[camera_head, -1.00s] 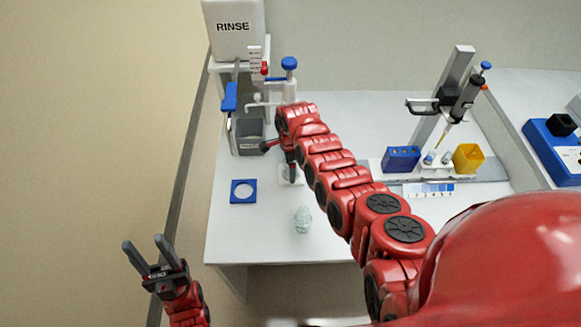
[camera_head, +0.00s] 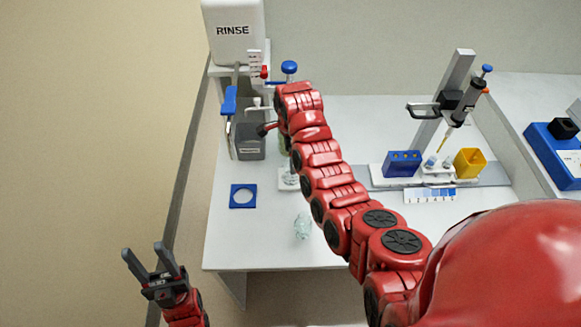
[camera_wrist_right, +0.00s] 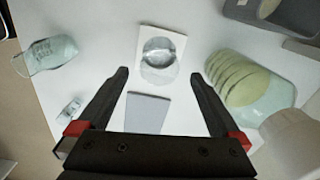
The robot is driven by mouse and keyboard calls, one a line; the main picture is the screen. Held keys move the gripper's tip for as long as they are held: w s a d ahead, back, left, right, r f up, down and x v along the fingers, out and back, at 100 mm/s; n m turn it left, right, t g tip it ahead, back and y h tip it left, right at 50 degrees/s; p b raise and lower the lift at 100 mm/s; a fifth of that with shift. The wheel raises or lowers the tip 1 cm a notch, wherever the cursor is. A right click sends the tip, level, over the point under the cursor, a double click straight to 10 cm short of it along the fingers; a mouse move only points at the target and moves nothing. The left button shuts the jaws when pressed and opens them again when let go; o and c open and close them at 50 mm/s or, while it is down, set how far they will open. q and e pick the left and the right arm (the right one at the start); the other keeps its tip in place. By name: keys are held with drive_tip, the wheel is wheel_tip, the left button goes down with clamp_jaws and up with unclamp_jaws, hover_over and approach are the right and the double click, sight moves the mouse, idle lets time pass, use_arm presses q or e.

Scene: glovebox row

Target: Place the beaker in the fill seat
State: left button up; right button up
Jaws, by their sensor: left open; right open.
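The beaker (camera_head: 303,226), a small clear glass, stands near the front of the bench; in the right wrist view a graduated glass (camera_wrist_right: 46,53) at upper left looks like it. A white square plate with a round clear disc (camera_wrist_right: 160,48) lies beyond my right fingertips; it shows partly beside my arm in the head view (camera_head: 288,180). I cannot tell which is the fill seat. My right gripper (camera_wrist_right: 160,75) is open and empty, mostly hidden in the head view. My left gripper (camera_head: 143,249) is open and empty, off the bench.
A greenish ribbed glass vessel (camera_wrist_right: 250,88) stands close right of my right fingers. A grey bin (camera_head: 250,143) and the RINSE tank (camera_head: 235,30) are at the back left. A pipette stand (camera_head: 455,95), blue rack (camera_head: 402,163) and yellow cup (camera_head: 470,162) stand to the right.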

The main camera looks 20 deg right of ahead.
wheel_tip(320, 180, up, 4)
drive_tip(key=shift+f+p, duration=0.1)
drive_tip(key=shift+p, duration=0.5)
